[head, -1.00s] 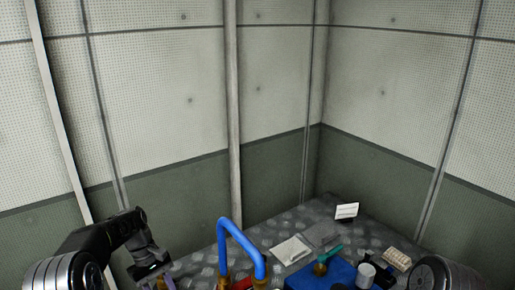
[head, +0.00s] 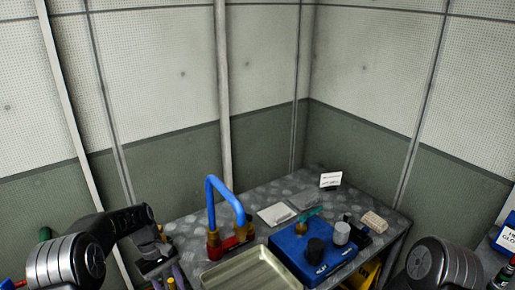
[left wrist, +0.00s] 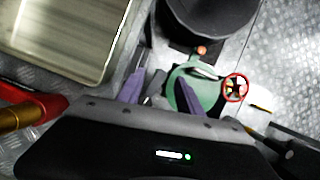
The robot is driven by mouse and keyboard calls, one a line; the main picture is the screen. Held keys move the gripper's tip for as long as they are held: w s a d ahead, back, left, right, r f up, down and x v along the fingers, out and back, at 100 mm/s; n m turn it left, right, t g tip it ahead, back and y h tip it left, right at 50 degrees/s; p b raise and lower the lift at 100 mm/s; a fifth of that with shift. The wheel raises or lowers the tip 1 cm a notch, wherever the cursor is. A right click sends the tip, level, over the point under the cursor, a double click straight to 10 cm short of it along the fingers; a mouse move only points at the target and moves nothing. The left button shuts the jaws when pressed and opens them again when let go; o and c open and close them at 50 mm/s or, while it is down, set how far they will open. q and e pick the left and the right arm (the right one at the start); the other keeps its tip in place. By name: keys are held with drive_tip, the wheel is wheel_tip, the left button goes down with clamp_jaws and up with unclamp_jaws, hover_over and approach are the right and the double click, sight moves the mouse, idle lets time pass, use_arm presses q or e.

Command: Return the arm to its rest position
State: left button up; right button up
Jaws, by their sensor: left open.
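My left arm comes in from the left in the head view, bent over the left end of the metal workbench (head: 190,235). Its gripper (head: 165,278) is at the bottom edge of that view, partly cut off. In the left wrist view the left gripper (left wrist: 157,92) shows two purple fingers spread apart, with nothing held between them. A green object (left wrist: 188,92) and a red handwheel (left wrist: 236,87) lie beyond the fingers. My right arm shows only as a rounded link at the lower right of the head view; its gripper is out of view.
A metal tray (head: 208,277), a red block with a blue hose (head: 212,190) and a blue base (head: 290,262) with black and grey cylinders crowd the bench. A small sign (head: 330,180) stands at the back corner. Walls close in behind.

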use_arm(q)
drive_tip(key=s+d+f+m+t, duration=0.1)
drive_tip(key=s+d+f+m, duration=0.1)
drive_tip(key=s+d+f, duration=0.5)
drive_tip(key=s+d+f+m+t, duration=0.1)
drive_tip(key=s+d+f+m, duration=0.1)
drive_tip(key=s+d+f, duration=0.5)
drive_tip(key=s+d+f+m, duration=0.1)
drive_tip(key=s, duration=0.6)
drive_tip(key=s+d+f+m+t+b, duration=0.1)
drive_tip(key=s+d+f+m, duration=0.1)
drive_tip(key=s, duration=0.5)
drive_tip(key=shift+d+t+h, duration=0.3)
drive_tip(key=shift+h, duration=0.1)
drive_tip(key=shift+a+f, duration=0.1)
drive_tip(key=shift+f, duration=0.05)
